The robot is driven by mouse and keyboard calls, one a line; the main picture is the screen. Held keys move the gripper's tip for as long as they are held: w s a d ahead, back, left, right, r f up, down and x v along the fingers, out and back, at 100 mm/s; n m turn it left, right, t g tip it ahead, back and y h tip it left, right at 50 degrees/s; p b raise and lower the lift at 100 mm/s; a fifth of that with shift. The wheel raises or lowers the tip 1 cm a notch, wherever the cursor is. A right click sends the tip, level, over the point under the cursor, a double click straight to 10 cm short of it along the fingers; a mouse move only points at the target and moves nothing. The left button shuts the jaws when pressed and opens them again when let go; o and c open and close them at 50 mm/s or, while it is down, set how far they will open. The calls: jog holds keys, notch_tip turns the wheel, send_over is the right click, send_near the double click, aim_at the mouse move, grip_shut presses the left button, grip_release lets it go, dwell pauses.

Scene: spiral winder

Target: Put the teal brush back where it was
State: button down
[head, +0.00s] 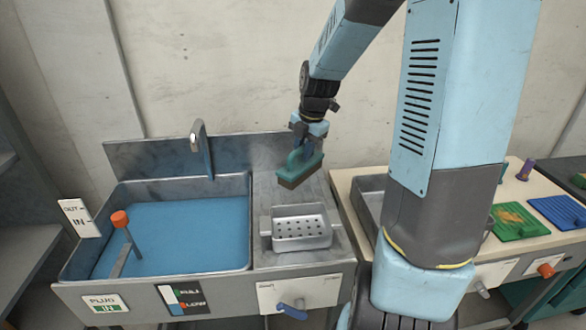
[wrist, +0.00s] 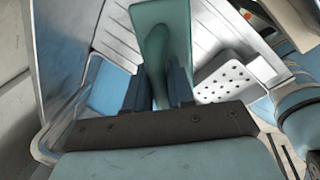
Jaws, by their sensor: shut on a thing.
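The teal brush (head: 300,166) has a teal handle and a brown bristle block below. My gripper (head: 308,141) is shut on its handle and holds it over the metal drainboard (head: 263,192), behind the perforated basket. I cannot tell whether the bristles touch the drainboard. In the wrist view, the brush (wrist: 160,40) sits between my gripper's two dark fingers (wrist: 158,88). The bristles are hidden there.
A perforated metal basket (head: 301,228) stands on the drainboard. To the left is a sink basin (head: 180,235) with blue water, a tap (head: 202,150) and an orange-topped rod (head: 121,219). A bench with green and blue mats (head: 519,221) is at right, partly behind my arm.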

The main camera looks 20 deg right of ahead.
aim_at(293, 160)
jog(key=w+f, duration=0.1)
jog(key=f, duration=0.1)
jog(key=w+a+f, duration=0.2)
jog(key=w+f, duration=0.1)
jog(key=shift+f, duration=0.3)
notch_tip(293, 160, down, 3)
jog(key=shift+r, duration=0.2)
jog(key=shift+d, duration=0.1)
jog(key=c, duration=1)
grip_release()
jog(key=shift+s, duration=0.1)
